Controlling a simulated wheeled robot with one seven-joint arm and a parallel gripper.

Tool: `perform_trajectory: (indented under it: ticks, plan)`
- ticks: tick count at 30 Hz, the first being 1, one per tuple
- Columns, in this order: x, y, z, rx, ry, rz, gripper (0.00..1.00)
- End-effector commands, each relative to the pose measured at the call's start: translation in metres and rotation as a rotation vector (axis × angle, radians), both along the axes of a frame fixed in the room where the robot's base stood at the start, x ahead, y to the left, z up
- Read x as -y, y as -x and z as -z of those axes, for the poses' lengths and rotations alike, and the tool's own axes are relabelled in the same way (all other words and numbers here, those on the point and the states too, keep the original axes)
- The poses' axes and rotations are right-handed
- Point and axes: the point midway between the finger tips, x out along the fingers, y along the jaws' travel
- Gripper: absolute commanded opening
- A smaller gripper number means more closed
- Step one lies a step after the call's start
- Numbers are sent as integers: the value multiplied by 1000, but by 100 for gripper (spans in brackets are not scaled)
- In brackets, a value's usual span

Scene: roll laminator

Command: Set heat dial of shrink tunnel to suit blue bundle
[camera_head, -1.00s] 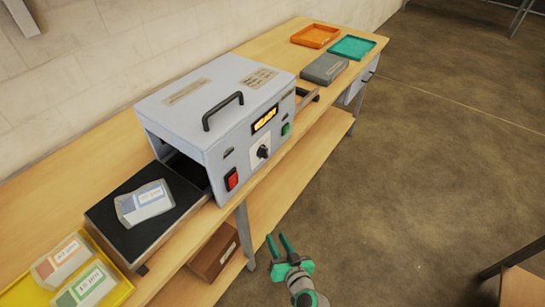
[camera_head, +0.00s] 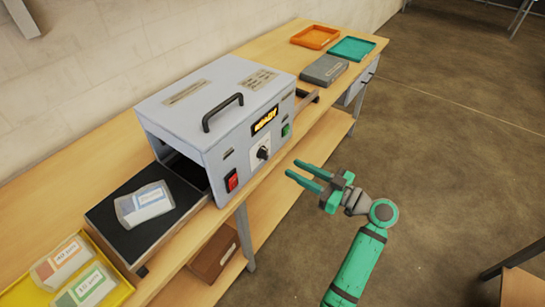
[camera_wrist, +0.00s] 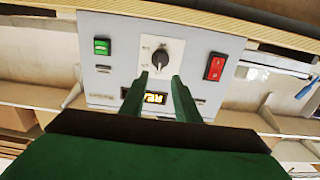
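The grey shrink tunnel (camera_head: 175,120) stands on the bench. Its black heat dial (camera_head: 263,153) sits on a white plate on the front panel, below a lit amber display (camera_head: 265,119). The dial also shows in the wrist view (camera_wrist: 160,58), upside down, just beyond my fingertips. The blue-labelled bundle (camera_head: 145,204) lies on the dark infeed belt (camera_head: 117,237) at the tunnel's left mouth. My green gripper (camera_head: 297,172) is open and empty in front of the panel, pointing at the dial and apart from it. The dial's scale marks are too small to read.
A red switch (camera_head: 231,181) and a green button (camera_head: 285,130) flank the dial. A yellow tray (camera_head: 118,291) holds orange- and green-labelled bundles. A grey box (camera_head: 324,69), orange tray (camera_head: 315,37) and teal tray (camera_head: 352,48) stand beyond the tunnel. Open floor lies right.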

Motion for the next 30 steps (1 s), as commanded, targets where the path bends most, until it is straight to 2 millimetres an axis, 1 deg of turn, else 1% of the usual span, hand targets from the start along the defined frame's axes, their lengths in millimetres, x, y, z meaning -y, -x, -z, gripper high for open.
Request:
perform_trajectory:
  ticks: [9, 15, 21, 30]
  plan:
    - [-45, -32, 0, -1, 0, -1, 29]
    - [-68, -48, 1, -3, -1, 0, 29]
    - [-78, -56, 1, -2, 0, 2, 29]
    - [-79, -57, 1, -2, 0, 3, 29]
